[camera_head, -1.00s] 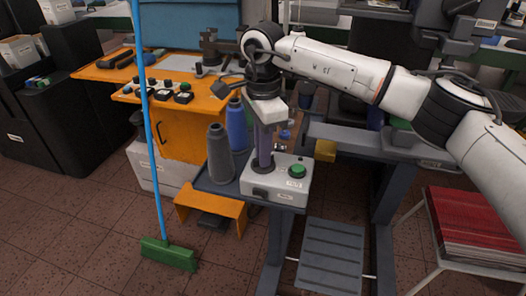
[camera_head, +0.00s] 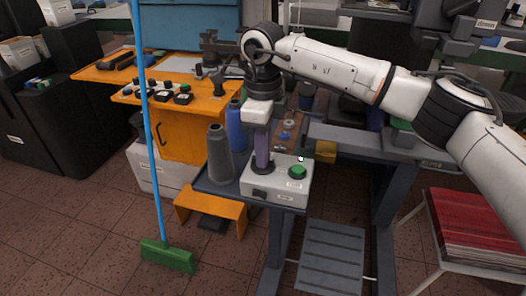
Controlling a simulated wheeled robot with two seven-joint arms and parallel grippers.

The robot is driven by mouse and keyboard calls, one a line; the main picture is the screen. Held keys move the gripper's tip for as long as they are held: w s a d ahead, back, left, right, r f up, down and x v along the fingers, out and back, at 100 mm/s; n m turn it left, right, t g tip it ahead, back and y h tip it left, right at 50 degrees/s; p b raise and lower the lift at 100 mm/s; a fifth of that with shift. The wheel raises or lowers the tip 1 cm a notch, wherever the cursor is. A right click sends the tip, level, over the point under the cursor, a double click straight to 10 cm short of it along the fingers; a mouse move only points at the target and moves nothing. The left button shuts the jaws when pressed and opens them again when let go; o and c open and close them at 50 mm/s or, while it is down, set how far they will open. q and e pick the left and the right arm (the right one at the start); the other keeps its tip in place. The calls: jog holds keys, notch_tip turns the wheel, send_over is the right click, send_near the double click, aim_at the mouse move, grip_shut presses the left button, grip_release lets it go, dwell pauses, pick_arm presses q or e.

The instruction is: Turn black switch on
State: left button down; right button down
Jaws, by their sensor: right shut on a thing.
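A light grey control box (camera_head: 277,190) stands on the dark blue bench in the middle of the head view. A green button (camera_head: 297,172) is on its right side. A small pale light (camera_head: 301,159) glows behind the button. My right gripper (camera_head: 262,166) points straight down over the left part of the box top. It is shut on the black switch (camera_head: 262,170), which is mostly hidden by the fingers; only dark edges show around the fingertips. The switch's exact angle cannot be told. My left gripper is not in view.
A grey thread cone (camera_head: 219,155) and a blue one (camera_head: 237,126) stand close left of the gripper. A yellow block (camera_head: 326,151) is right of the box. A broom (camera_head: 168,255), an orange stool (camera_head: 210,203) and red sheets (camera_head: 480,228) stand around the bench.

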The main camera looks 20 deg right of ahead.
jog(key=shift+r, duration=0.1)
dwell(0.3)
jog(key=c, duration=1.9)
grip_release()
jog(key=shift+o, duration=0.2)
notch_tip(320, 180, up, 10)
jog(key=shift+b, duration=0.3)
jog(key=shift+r, duration=0.1)
